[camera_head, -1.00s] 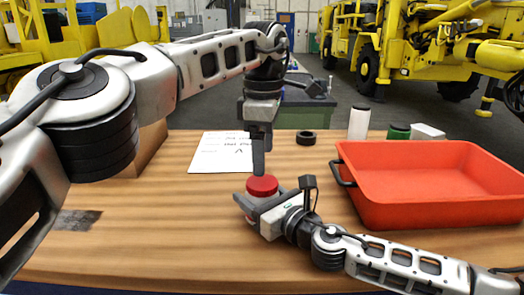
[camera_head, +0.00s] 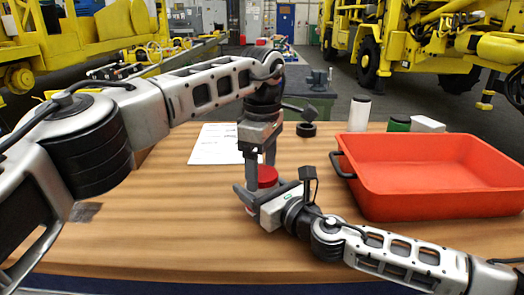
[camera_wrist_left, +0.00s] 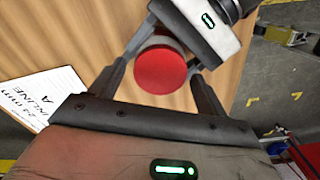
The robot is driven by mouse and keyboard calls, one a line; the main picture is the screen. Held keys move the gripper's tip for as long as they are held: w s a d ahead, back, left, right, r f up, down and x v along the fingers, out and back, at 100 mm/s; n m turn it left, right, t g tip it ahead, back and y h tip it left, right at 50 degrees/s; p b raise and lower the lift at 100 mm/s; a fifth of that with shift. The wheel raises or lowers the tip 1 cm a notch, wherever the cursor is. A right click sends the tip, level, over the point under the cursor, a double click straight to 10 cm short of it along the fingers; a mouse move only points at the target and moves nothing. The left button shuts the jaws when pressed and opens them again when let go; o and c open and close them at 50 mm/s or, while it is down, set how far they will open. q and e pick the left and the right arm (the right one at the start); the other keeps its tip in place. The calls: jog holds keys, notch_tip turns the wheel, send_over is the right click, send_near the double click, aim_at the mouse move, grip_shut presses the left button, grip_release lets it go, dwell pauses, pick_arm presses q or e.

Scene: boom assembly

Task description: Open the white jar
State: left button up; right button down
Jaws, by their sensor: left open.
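A round red lid (camera_head: 267,176) tops a jar in the middle of the table; the jar's body is mostly hidden by my grippers, so I cannot see its colour. My right gripper (camera_head: 262,195) comes from the right and its fingers close around the jar below the lid. My left gripper (camera_head: 260,180) points straight down over it, open, with a finger on either side of the lid. In the left wrist view the lid (camera_wrist_left: 160,70) sits between the spread left fingers, with a gap on the right side.
An orange-red tray (camera_head: 430,205) with black handles stands to the right. Behind it are a white cylinder with a dark top (camera_head: 358,113), a green-and-black one (camera_head: 399,123) and a white box (camera_head: 428,124). A black ring (camera_head: 306,129) and a printed sheet (camera_head: 213,145) lie farther back.

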pick_arm(q)
jog(key=shift+f, duration=0.15)
jog(key=c, duration=1)
jog(key=shift+n, duration=1.7)
jog(key=shift+c, duration=0.2)
jog(key=o, duration=1.1)
